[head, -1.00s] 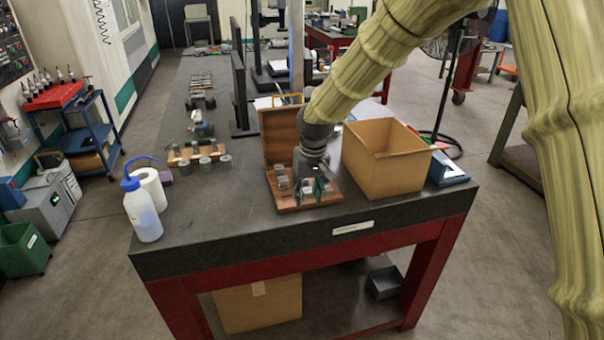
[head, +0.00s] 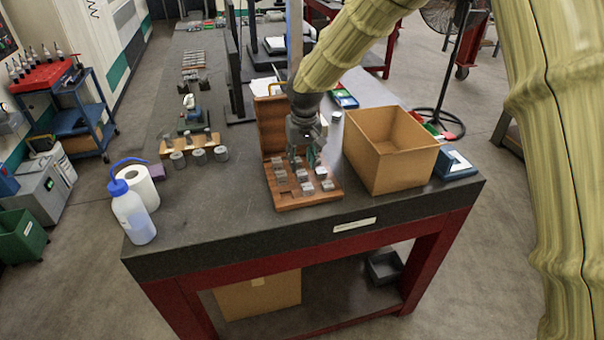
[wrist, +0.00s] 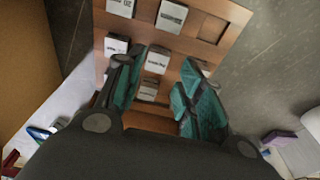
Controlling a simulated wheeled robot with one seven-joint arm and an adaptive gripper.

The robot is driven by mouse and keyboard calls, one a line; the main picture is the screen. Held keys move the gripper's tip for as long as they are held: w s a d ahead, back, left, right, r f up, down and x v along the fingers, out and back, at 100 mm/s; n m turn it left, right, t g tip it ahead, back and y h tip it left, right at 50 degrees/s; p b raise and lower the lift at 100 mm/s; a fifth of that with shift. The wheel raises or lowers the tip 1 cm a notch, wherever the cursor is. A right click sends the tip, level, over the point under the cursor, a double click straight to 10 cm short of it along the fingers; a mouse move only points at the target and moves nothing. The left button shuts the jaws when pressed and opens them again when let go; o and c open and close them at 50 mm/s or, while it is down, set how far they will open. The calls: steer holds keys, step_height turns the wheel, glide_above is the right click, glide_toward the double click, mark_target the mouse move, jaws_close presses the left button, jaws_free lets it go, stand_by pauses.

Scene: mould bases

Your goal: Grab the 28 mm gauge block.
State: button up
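The open wooden gauge case (head: 306,200) sits near the bench's front edge, its lid raised at the back. Several grey gauge blocks stand in its slots, such as a front block (head: 307,188). My gripper (head: 302,158) is over the back part of the case. In the wrist view my gripper (wrist: 163,78) is open, with teal pads apart and nothing held. A labelled block (wrist: 157,61) shows between the fingers, with another (wrist: 148,88) below it in the picture. Further blocks (wrist: 172,16) stand nearby. The labels are too blurred to tell which is 28 mm.
A cardboard box (head: 392,165) stands close to the right of the case. A wash bottle (head: 133,215), a paper roll (head: 141,187) and several metal cylinders (head: 199,157) are to the left. The bench top (head: 225,205) left of the case is clear.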

mark_target(301, 172)
steer(key=shift+f, duration=0.15)
steer(key=f+p, duration=0.1)
steer(key=w+f+p, duration=0.1)
steer(key=f, duration=0.1)
steer(key=shift+f, duration=0.2)
steer(key=shift+w+f, duration=0.1)
steer(key=shift+f, duration=0.6)
jaws_close()
steer(key=shift+r, duration=0.2)
